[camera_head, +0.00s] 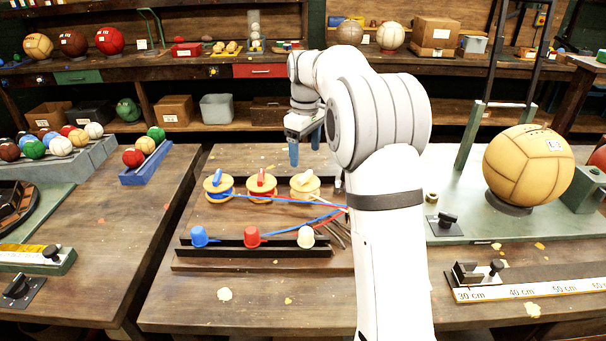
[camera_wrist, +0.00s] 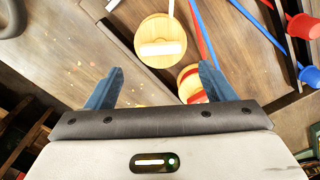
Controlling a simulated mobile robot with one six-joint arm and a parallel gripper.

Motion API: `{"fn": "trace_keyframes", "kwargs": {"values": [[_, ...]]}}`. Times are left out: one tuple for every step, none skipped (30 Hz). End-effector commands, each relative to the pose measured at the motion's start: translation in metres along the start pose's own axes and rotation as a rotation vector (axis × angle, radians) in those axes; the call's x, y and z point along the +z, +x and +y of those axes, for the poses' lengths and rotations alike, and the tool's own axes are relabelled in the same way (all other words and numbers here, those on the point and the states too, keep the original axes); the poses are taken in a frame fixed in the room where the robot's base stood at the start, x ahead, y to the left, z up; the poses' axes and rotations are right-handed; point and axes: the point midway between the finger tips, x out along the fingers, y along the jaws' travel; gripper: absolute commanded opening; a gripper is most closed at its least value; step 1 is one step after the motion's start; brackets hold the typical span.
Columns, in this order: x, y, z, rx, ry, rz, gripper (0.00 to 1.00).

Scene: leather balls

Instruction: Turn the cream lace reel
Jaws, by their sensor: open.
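The cream lace reel (camera_head: 305,187) is a round wooden spool with a pale cream bar on top. It stands at the right end of a row of reels, beside the red reel (camera_head: 262,186) and the blue reel (camera_head: 218,187). My gripper (camera_head: 304,152) hangs above and behind the row, its blue fingers apart and empty. In the wrist view, the cream reel (camera_wrist: 160,40) lies beyond the fingertips, with its bar across the view. The red reel (camera_wrist: 190,82) is partly hidden by the right finger there.
Blue, red and cream cups (camera_head: 253,239) stand along a black rail (camera_head: 230,250) in front of the reels. Blue and red laces (camera_head: 290,202) run right from the reels. My arm hides the board's right part. A large tan ball (camera_head: 528,166) stands at right.

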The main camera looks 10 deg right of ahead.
Motion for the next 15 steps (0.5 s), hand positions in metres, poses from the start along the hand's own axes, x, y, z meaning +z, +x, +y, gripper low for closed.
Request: {"fn": "trace_keyframes", "kwargs": {"values": [[0.0, 0.008, -0.001, -0.002, 0.0, -0.002, 0.76], [0.0, 0.012, -0.001, -0.002, 0.0, -0.002, 0.76], [0.001, 0.019, -0.001, -0.002, 0.0, -0.002, 0.76], [0.001, 0.024, -0.001, -0.003, 0.0, -0.003, 0.76], [0.001, 0.029, -0.001, -0.003, 0.0, -0.003, 0.76], [0.001, 0.036, -0.001, -0.003, 0.0, -0.003, 0.76], [0.001, 0.041, -0.001, -0.003, 0.0, -0.003, 0.76], [0.001, 0.045, -0.001, -0.002, 0.0, -0.002, 0.76], [0.001, 0.051, -0.001, -0.003, 0.0, -0.003, 0.76], [0.0, 0.055, -0.001, -0.002, 0.0, -0.002, 0.76], [0.0, 0.058, -0.001, -0.001, 0.0, -0.001, 0.76], [0.0, 0.061, -0.001, -0.001, 0.0, -0.001, 0.76], [0.0, 0.064, -0.001, -0.001, 0.0, -0.001, 0.76], [0.0, 0.066, -0.001, -0.001, 0.0, -0.001, 0.76], [0.0, 0.067, -0.001, -0.001, 0.0, -0.001, 0.76]]}}
